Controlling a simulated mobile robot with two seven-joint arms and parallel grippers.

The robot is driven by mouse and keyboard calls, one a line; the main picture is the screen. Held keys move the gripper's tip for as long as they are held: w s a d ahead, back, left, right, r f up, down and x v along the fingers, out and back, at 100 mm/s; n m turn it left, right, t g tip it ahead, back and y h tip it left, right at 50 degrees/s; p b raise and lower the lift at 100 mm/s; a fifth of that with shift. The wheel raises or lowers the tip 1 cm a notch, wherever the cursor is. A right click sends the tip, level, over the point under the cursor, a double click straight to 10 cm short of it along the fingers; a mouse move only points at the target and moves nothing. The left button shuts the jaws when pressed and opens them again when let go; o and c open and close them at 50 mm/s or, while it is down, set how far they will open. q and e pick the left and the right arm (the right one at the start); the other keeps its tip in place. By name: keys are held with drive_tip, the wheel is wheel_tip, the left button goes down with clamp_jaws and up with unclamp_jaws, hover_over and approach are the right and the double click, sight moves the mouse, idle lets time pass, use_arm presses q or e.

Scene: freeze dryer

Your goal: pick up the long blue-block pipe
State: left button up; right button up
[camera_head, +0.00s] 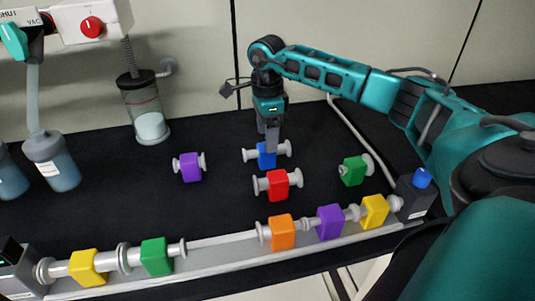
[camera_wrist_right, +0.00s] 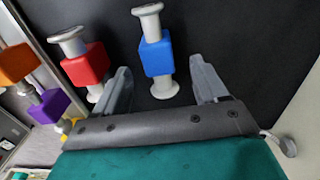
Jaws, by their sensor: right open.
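The long blue-block pipe lies on the black bench in the head view (camera_head: 264,160), with a blue block in its middle and a white flanged end on each side. My right gripper (camera_head: 272,147) points down at it from above and partly covers the block. In the right wrist view, the blue-block pipe (camera_wrist_right: 156,58) shows between the two spread grey fingers of my right gripper (camera_wrist_right: 158,66), with a gap on both sides. The right gripper is open and empty. My left gripper is not in view.
A red-block pipe (camera_head: 278,184) lies close in front of the blue one. A purple-block pipe (camera_head: 189,168) is to the left, a green-block one (camera_head: 352,171) to the right. A rail (camera_head: 215,258) with several joined pipes runs along the front. A glass vessel (camera_head: 147,110) stands behind left.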

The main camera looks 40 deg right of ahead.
sight(266, 155)
wheel_tip(266, 155, down, 6)
drive_tip(key=shift+s+r, duration=0.1)
drive_tip(key=shift+s, duration=0.05)
idle(0.3)
drive_tip(key=shift+c, duration=1.4)
drive_tip(key=c, duration=1)
drive_tip(key=shift+r, duration=0.15)
